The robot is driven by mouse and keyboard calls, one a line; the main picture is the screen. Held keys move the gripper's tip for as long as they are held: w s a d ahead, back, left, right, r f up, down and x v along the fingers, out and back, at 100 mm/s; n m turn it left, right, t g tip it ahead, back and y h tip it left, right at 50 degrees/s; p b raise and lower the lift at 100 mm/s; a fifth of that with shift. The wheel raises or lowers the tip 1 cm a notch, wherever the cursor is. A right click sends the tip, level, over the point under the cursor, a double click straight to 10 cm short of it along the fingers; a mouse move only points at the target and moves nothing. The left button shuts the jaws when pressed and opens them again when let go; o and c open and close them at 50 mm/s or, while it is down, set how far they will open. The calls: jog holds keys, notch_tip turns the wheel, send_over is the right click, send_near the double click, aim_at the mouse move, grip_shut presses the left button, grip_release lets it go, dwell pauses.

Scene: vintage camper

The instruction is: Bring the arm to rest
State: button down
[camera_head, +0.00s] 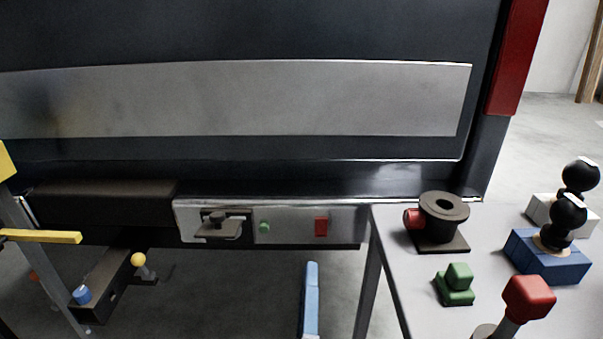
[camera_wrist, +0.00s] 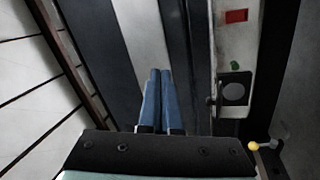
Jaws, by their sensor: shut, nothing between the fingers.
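My gripper (camera_wrist: 160,72) shows in the wrist view with its two blue fingers side by side and shut, nothing between them. They point toward the dark panel with the pale stripe. In the head view, a light blue narrow part of my gripper (camera_head: 311,270) rises from the bottom edge at the centre, below the grey control strip (camera_head: 290,224). The rest of my arm is out of the head view. The fingers look clear of the strip in both views.
The strip carries a latch (camera_head: 217,224), a green button (camera_head: 264,227) and a red switch (camera_head: 321,226). A grey table (camera_head: 402,290) at right holds a dark round fitting (camera_head: 443,218), a green block (camera_head: 457,285), a red-topped knob (camera_head: 528,297) and black ball knobs (camera_head: 568,213). A yellow bar (camera_head: 42,237) juts in at left.

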jog(key=s+r+m+t+p, duration=0.2)
jog(key=r+p, duration=0.9)
jog(key=r, duration=1.2)
jog(key=s+r+m+t+y+p, duration=0.1)
jog(key=s+r+m+p, duration=0.3)
jog(key=r, duration=2)
jog(key=s+a+r+m+t+p, duration=0.1)
jog(key=r+m+p, duration=0.6)
jog(key=r+p, duration=1.1)
notch_tip(320, 180, up, 6)
jog(key=shift+s+f+m+t, duration=0.2)
jog(key=shift+s+m+t, duration=0.1)
jog(key=shift+s+t, duration=0.75)
jog(key=shift+w, duration=0.2)
